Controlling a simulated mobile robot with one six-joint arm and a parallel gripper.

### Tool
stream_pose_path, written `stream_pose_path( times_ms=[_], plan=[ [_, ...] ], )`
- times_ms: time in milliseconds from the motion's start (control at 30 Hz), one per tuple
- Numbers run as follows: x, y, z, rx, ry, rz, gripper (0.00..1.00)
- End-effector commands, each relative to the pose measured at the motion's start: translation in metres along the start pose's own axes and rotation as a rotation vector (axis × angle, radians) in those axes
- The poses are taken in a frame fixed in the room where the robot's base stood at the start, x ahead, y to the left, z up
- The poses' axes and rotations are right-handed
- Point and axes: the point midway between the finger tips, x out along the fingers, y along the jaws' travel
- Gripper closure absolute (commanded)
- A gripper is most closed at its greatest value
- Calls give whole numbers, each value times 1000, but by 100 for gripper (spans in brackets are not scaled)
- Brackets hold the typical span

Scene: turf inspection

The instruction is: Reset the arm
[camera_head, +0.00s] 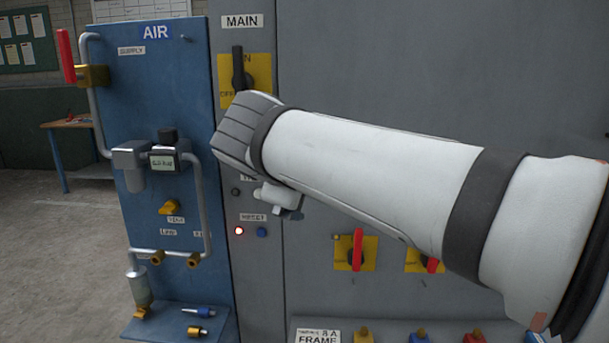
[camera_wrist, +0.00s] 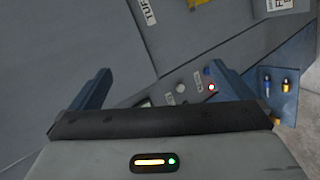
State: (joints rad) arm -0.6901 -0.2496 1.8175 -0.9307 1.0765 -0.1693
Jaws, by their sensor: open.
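My gripper is open and empty in the wrist view (camera_wrist: 158,75), its two blue fingers wide apart in front of the tilted grey panel. A blue button (camera_head: 262,232) sits under the RESET label (camera_head: 252,217), beside a lit red lamp (camera_head: 239,230). In the wrist view the red lamp (camera_wrist: 211,87) glows near the right finger. I cannot tell the gap between fingers and panel.
A black-handled MAIN switch (camera_head: 239,68) stands upright above my wrist. Left is a blue AIR board (camera_head: 150,85) with pipes, a display (camera_head: 164,160) and a red lever (camera_head: 66,55). Red-handled switches (camera_head: 357,250) sit below my arm. A table (camera_head: 72,123) stands back left; floor there is clear.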

Motion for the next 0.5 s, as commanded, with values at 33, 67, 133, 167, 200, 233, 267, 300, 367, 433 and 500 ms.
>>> stream_pose_path(
  times_ms=[33, 67, 133, 167, 200, 233, 267, 300, 367, 433, 500],
  plan=[
    [10, -6, 29, 61, -55, -71, 0],
    [17, -15, 45, 104, -84, -119, 0],
    [28, -40, 82, 216, -154, -226, 0],
    [31, -51, 97, 268, -184, -270, 0],
    [33, -66, 117, 342, -224, -327, 0],
    [34, -78, 130, 401, -253, -368, 0],
    [33, -89, 144, 462, -282, -407, 0],
    [31, -104, 160, 544, -320, -455, 0],
    [27, -126, 180, 665, -372, -517, 0],
    [21, -148, 197, 795, -424, -574, 0],
    [15, -166, 209, 906, -466, -617, 0]
  ],
)
